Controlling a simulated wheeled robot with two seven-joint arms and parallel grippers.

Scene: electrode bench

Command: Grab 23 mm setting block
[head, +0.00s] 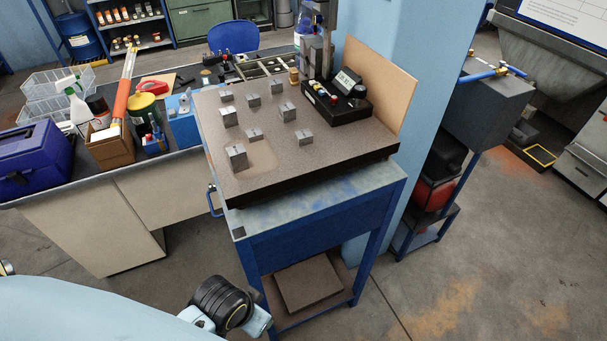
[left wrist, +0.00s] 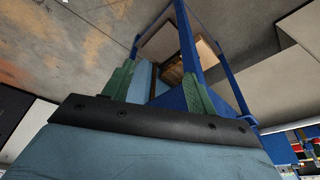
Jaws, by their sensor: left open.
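Several grey metal setting blocks stand apart on a speckled stone plate (head: 335,147) in the head view. They include a larger front-left block (head: 237,158), a right front block (head: 305,139), a middle block (head: 254,134) and a taller right block (head: 288,113). Their size marks are too small to read, so I cannot tell which is 23 mm. In the left wrist view my left gripper (left wrist: 158,88) has its green fingers wide apart with nothing held. My left arm is low in front of the stand, well below the plate. My right gripper is not in view.
The plate rests on a blue stand (head: 300,237) with a lower shelf. A black control box (head: 338,105) and a column stand at the plate's back. A bench left holds a purple toolbox (head: 37,158) and a cardboard box (head: 110,150). A blue pillar is behind right.

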